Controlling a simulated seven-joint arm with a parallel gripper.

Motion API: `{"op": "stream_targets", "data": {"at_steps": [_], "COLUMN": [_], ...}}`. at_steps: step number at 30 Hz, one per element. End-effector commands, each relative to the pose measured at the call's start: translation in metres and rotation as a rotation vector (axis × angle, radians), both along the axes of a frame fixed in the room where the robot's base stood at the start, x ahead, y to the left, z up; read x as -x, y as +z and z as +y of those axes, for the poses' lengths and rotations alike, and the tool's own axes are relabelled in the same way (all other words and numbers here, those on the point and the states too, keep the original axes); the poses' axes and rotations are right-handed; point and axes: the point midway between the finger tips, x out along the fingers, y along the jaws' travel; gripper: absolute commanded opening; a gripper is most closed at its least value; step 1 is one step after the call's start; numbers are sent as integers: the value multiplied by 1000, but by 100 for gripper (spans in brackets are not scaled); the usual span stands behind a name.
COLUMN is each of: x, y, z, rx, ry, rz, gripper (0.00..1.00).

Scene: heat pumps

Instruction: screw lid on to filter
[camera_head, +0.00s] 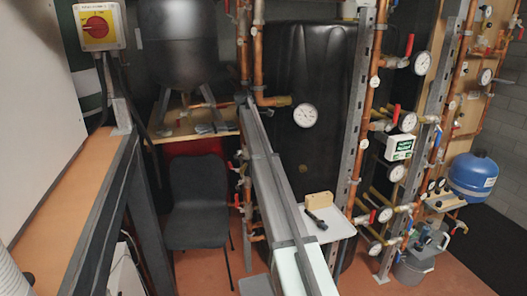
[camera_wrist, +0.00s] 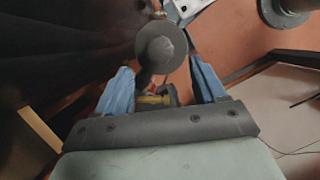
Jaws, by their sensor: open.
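My gripper (camera_wrist: 161,67) shows in the wrist view with its two blue fingers apart. A round grey disc-like part (camera_wrist: 162,48) shows in the gap between the fingertips; I cannot tell whether it is the lid or the filter, or whether the fingers touch it. Below it, between the fingers, is a brass-yellow fitting (camera_wrist: 153,100) with a bit of red beside it. In the head view a small black item (camera_head: 317,221) lies on a white shelf (camera_head: 339,232); it is too small to identify. I cannot make out the gripper, lid or filter clearly in the head view.
A wooden block (camera_head: 319,200) sits on the white shelf. Copper pipes with gauges (camera_head: 304,116) and red-handled valves stand around it. A black chair (camera_head: 199,200) stands on the floor to the left. A blue tank (camera_head: 473,177) is at the right.

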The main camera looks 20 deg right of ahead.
Motion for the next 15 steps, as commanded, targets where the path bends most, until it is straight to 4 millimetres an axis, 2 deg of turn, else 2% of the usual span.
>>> {"op": "stream_targets", "data": {"at_steps": [2,4,10,15], "x": [1,5,29,51], "y": [4,0,-33,-50], "z": [1,-2,-31,-54], "rx": [10,41,262,512], "ry": [2,6,61,180], "rz": [-7,-25,-153,-285], "gripper": [64,64,64,64]}}
